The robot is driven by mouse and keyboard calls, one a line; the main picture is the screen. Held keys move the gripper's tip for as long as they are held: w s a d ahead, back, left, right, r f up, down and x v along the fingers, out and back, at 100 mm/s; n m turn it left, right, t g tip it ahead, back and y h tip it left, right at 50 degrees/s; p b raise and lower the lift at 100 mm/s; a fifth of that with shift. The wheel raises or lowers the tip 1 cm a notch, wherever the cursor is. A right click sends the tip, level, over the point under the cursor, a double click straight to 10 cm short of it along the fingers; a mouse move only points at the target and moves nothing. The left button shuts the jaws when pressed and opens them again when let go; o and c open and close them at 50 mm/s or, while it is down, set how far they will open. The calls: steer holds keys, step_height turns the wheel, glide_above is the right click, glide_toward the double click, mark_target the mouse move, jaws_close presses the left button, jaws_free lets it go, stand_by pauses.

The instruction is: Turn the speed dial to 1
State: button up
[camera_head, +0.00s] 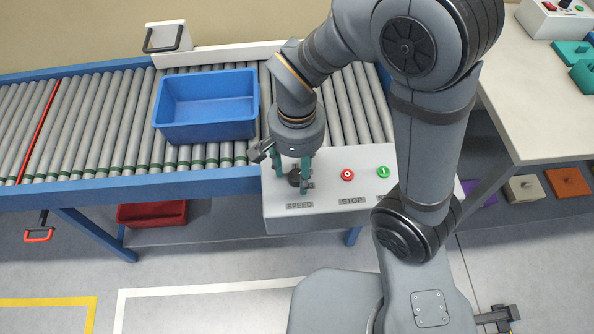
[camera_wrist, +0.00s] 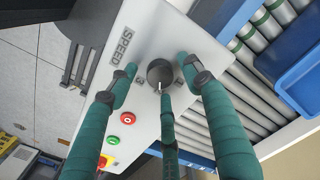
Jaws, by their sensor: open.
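The dark round speed dial (camera_head: 294,177) sits on the grey control panel (camera_head: 330,215), above the SPEED label (camera_head: 299,206). In the wrist view the dial (camera_wrist: 159,71) has a small light mark on its lower edge; I cannot read which number it points to. My gripper (camera_head: 292,182) points down over the dial. Its green fingers (camera_wrist: 160,86) stand open around the dial, with a third finger below it in the wrist view. I see gaps between the dial and the two side fingers; contact with the third is unclear.
A red stop button (camera_head: 347,175) and a green button (camera_head: 383,171) are right of the dial. A blue crate (camera_head: 207,136) stands on the roller conveyor (camera_head: 110,130) behind left. A white table (camera_head: 530,110) is at right.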

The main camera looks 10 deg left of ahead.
steer(key=shift+f, duration=0.3)
steer(key=shift+c, duration=0.5)
steer(key=c, duration=1.1)
steer(key=n, duration=1.2)
steer(key=shift+n, duration=0.3)
